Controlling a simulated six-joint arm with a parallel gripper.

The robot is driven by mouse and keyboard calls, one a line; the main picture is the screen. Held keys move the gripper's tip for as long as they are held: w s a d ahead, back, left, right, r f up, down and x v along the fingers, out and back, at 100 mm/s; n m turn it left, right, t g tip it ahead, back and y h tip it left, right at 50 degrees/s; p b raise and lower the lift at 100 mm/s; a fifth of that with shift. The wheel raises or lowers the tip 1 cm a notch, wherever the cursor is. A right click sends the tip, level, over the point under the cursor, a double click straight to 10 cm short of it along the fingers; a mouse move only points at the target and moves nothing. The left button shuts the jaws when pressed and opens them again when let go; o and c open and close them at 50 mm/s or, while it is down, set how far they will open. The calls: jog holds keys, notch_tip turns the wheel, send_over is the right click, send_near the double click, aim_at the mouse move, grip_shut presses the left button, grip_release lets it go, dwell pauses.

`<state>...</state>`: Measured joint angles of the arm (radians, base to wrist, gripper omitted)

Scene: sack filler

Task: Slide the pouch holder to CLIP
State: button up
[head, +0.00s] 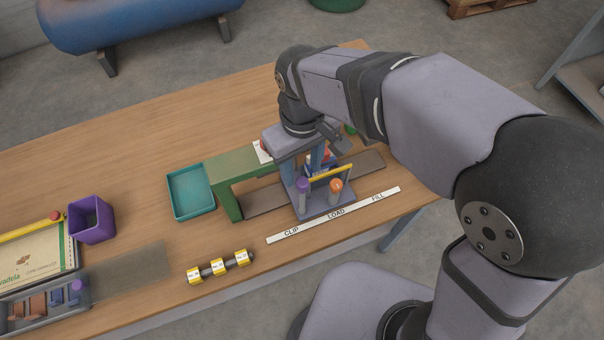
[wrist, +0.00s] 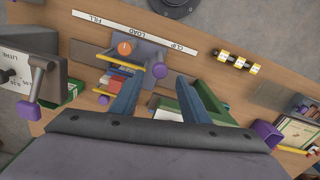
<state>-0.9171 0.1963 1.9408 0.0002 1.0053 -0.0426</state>
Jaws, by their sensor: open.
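In the wrist view the holder (wrist: 148,50) sits ahead of my gripper (wrist: 160,82). The arm partly hides the holder's back.
A green frame (head: 228,180) stands over the rail's left end, near CLIP. A teal tray (head: 191,215), a purple bin (head: 104,237) and yellow-labelled rollers (head: 218,267) are further left. In the wrist view, a grey lever with a purple knob (wrist: 27,110) is at left.

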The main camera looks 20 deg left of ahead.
aim_at(301, 181)
jog(key=shift+f+p, duration=0.6)
jog(key=shift+f, duration=1.8)
grip_shut()
